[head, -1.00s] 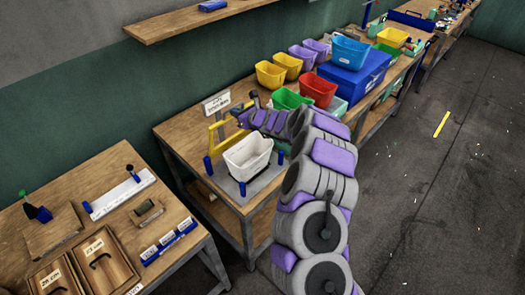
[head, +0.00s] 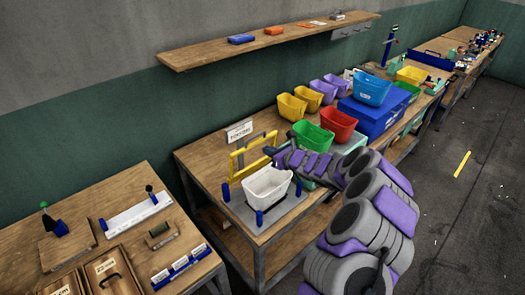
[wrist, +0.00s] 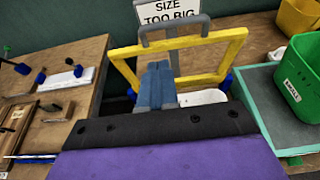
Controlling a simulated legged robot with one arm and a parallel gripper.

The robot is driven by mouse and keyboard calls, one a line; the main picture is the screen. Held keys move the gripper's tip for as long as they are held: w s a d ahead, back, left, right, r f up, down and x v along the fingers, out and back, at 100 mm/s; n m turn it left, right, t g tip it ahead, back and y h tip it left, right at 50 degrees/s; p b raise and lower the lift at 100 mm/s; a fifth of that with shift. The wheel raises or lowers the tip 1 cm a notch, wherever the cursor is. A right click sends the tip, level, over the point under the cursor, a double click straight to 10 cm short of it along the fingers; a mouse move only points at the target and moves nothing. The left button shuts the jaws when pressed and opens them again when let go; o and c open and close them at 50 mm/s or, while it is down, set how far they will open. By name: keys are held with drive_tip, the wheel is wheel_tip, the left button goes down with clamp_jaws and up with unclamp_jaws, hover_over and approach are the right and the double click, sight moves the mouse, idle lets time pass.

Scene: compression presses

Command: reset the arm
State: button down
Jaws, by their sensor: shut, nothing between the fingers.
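My gripper (head: 268,150) is shut and empty. In the head view it sits in the air beside the yellow frame (head: 233,165) and over the back of the white bin (head: 266,184). In the wrist view its blue-grey fingers (wrist: 158,66) are together, in front of the yellow frame (wrist: 232,52). The white bin stands on a grey plate (head: 240,212) with blue posts. In the wrist view only a strip of the white bin (wrist: 203,97) shows past the fingers. My bent arm reaches in from the lower right.
A sign (head: 240,130) stands behind the frame. Green (head: 312,137), red (head: 338,123) and other coloured bins, and a blue box (head: 372,117), crowd the bench to the right. A shelf (head: 200,54) hangs on the wall. Another bench (head: 75,195) is at left. Open floor (head: 460,215) lies right.

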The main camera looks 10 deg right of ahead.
drive_tip(key=w+d+r+v, duration=0.1)
drive_tip(key=v, duration=0.5)
drive_tip(key=s+a+r+n+g+y+b, duration=0.1)
drive_tip(key=s+a+r+n+g+y, duration=0.3)
drive_tip(key=s+a+r+n, duration=0.75)
drive_tip(key=s+a+n+g+b, duration=0.2)
drive_tip(key=s+a+n+g, duration=0.45)
drive_tip(key=s, duration=0.85)
drive_tip(key=s+d+f+n+g+h+b, duration=0.1)
drive_tip(key=s+d+f+n+h, duration=0.2)
drive_tip(key=s, duration=0.4)
drive_tip(key=s+f+n+g+h+b, duration=0.1)
drive_tip(key=s+f+n+h, duration=0.15)
drive_tip(key=s+n, duration=0.4)
drive_tip(key=s+d+f+h, duration=0.2)
drive_tip(key=s+d+h, duration=0.1)
drive_tip(key=s+d, duration=0.4)
drive_tip(key=s+d+f+n+h+b, duration=0.1)
drive_tip(key=s+d+f+h, duration=0.1)
drive_tip(key=s+d+h, duration=0.2)
drive_tip(key=s+d+g, duration=0.1)
drive_tip(key=s+d, duration=0.2)
drive_tip(key=d, duration=0.1)
drive_tip(key=shift+s+d+f, duration=0.2)
drive_tip(key=shift+d, duration=0.1)
